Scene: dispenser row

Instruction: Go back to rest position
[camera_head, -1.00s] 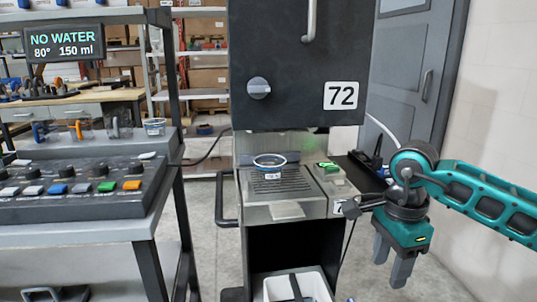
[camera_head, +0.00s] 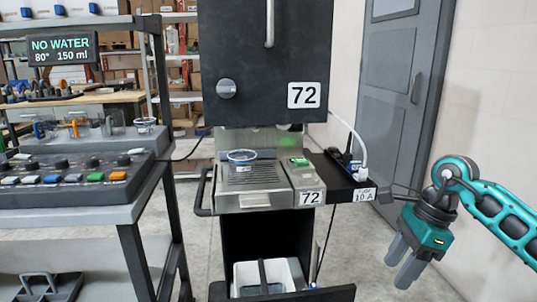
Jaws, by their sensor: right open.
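My right gripper (camera_head: 404,269) hangs at the lower right, with its two grey fingers pointing down and to the left. The fingers are apart with nothing between them. It is in free air to the right of the dispenser (camera_head: 270,70) marked 72, touching nothing. My left gripper is not in view.
A control shelf (camera_head: 75,213) with coloured buttons and a "NO WATER" display (camera_head: 63,48) stands at the left. A black ledge (camera_head: 343,185) with a plugged cable juts from the dispenser's right side. A white bin (camera_head: 240,280) sits below. A grey door (camera_head: 402,100) is behind.

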